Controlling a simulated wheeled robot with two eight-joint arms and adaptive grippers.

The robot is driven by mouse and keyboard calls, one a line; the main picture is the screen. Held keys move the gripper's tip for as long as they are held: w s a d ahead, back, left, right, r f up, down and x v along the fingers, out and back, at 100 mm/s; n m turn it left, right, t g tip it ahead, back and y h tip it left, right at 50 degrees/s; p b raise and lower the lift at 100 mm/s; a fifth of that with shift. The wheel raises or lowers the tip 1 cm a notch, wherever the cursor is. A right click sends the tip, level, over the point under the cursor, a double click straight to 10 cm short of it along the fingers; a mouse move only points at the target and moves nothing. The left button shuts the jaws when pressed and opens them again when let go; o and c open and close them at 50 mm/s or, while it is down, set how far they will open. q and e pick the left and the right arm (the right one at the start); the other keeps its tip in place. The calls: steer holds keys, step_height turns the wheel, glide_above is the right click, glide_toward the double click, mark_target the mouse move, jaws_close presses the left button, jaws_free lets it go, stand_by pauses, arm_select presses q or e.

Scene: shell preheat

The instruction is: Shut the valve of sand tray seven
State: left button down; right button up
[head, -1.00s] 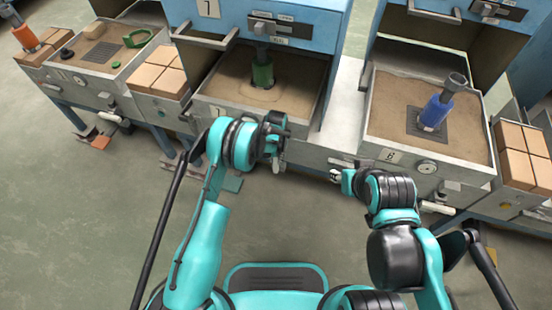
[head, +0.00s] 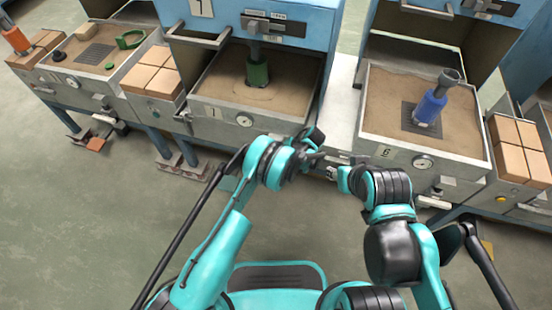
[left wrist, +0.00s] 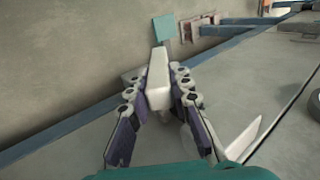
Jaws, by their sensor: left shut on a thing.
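Sand tray seven (head: 222,120), marked 7 on its front, stands in the middle of the head view with a green cylinder (head: 257,72) on its sand. My left gripper (head: 316,158) is at the tray's lower right front corner. In the left wrist view its fingers (left wrist: 158,108) are shut on a white lever (left wrist: 158,72), the valve handle, which lies lengthwise between them. The valve handle is hidden by my gripper in the head view. My right gripper (head: 333,173) is just right of the left one, small and partly hidden, so its jaws cannot be judged.
A neighbouring tray (head: 450,155) with a blue cylinder (head: 430,106) stands to the right, its own white lever (head: 433,202) below. The floor in front is clear.

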arm_select(q)
steer(key=shift+d+y, duration=0.1)
steer(key=shift+y, duration=0.2)
steer(key=c, duration=1.4)
jaws_free()
steer(key=shift+f, duration=0.1)
steer(key=shift+o, duration=0.2)
steer(key=v, duration=1.2)
steer(key=shift+s, duration=0.1)
